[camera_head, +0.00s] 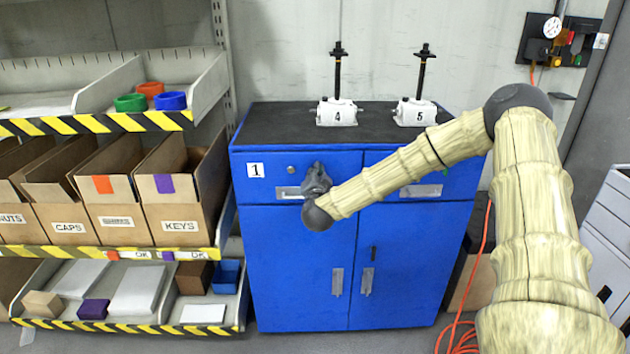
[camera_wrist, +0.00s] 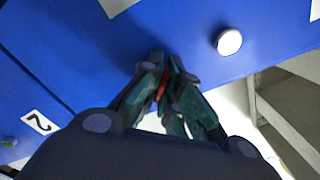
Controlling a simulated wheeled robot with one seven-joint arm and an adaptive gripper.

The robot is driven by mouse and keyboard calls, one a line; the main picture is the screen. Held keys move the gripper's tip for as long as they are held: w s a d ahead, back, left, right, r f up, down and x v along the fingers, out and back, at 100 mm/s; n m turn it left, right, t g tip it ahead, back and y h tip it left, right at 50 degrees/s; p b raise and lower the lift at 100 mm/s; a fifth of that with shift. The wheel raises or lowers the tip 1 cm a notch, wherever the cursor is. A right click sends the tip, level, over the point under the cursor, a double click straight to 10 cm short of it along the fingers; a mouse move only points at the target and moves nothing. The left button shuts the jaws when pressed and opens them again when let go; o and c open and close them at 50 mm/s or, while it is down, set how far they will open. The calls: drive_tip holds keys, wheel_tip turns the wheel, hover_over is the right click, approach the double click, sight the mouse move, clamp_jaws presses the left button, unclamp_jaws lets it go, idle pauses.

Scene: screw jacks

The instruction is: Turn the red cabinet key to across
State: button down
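The blue cabinet (camera_head: 300,260) stands in the middle of the head view, with two drawers above two doors. My gripper (camera_head: 317,178) is at its upper left drawer, in front of the handle plate. In the wrist view my gripper (camera_wrist: 167,62) has its dark fingers nearly together near the blue drawer front. A narrow red piece, seemingly the red key (camera_wrist: 162,88), shows between the fingers. Its far end is hidden by them, so I cannot tell its turn angle or whether it sits in a lock. A round silver lock or knob (camera_wrist: 229,42) is beside the fingers.
Two white screw jacks, marked 4 (camera_head: 337,113) and 5 (camera_head: 415,112), stand on the cabinet top. A shelf rack (camera_head: 150,122) with boxes and trays is close on the left. An orange cable (camera_head: 480,270) hangs at right. My arm covers part of the right drawer.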

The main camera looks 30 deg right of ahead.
drive_tip(key=m+b, duration=0.4)
drive_tip(key=shift+d+f+m, duration=0.15)
drive_tip(key=shift+f+m, duration=0.15)
drive_tip(key=shift+f, duration=0.05)
drive_tip(key=m+b, duration=0.4)
drive_tip(key=shift+r+m, duration=0.1)
drive_tip(key=shift+m, duration=0.2)
drive_tip(key=c, duration=1.6)
unclamp_jaws()
drive_tip(key=shift+s, duration=0.1)
drive_tip(key=shift+c, duration=0.2)
drive_tip(key=shift+r, duration=0.1)
drive_tip(key=v, duration=1.2)
